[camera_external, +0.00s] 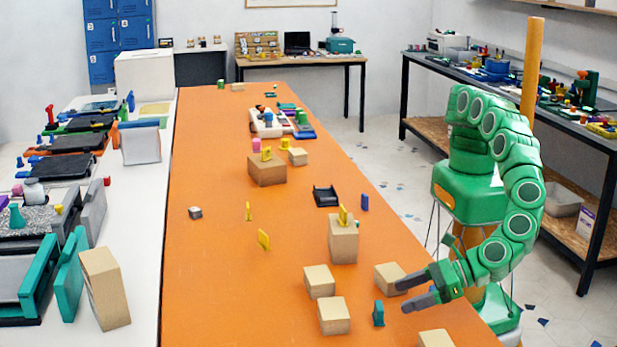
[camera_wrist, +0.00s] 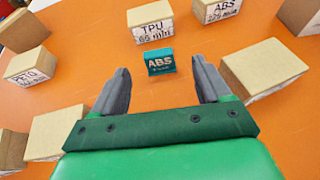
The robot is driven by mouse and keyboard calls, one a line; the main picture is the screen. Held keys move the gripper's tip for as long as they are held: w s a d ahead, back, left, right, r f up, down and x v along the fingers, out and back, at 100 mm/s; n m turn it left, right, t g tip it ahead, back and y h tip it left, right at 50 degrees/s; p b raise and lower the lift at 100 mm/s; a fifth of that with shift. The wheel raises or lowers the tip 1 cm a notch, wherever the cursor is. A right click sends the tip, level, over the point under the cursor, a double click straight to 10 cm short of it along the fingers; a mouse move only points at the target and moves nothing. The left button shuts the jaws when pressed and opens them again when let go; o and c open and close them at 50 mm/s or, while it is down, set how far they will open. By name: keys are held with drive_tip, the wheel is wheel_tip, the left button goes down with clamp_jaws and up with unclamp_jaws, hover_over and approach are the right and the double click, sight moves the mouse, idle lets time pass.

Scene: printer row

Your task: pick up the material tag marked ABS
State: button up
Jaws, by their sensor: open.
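The material tag marked ABS is a small teal upright piece in the wrist view (camera_wrist: 160,62). It also shows on the orange table in the external view (camera_external: 378,313). In the wrist view it stands just beyond my fingertips, roughly between their lines, not gripped. My gripper (camera_external: 403,295) is open and empty, low over the table, with its grey fingers pointing left toward the tag. A box labelled ABS (camera_wrist: 217,8) stands farther right, apart from the tag.
A plain-topped box (camera_wrist: 263,68) is close to my right finger in the wrist view. Another box (camera_wrist: 56,131) is at the left. A taller box (camera_external: 343,241) with a yellow tag on top stands farther back. Black tray (camera_external: 326,196) lies beyond. The table's left middle is mostly clear.

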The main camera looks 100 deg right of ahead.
sight(379, 305)
drive_tip(key=shift+s+a+f, duration=0.1)
drive_tip(key=shift+a+f, duration=0.05)
drive_tip(key=shift+a, duration=0.05)
drive_tip(key=shift+w+f, duration=0.15)
drive_tip(key=shift+w, duration=0.05)
drive_tip(key=shift+x, duration=3.55)
drive_tip(key=c, duration=1)
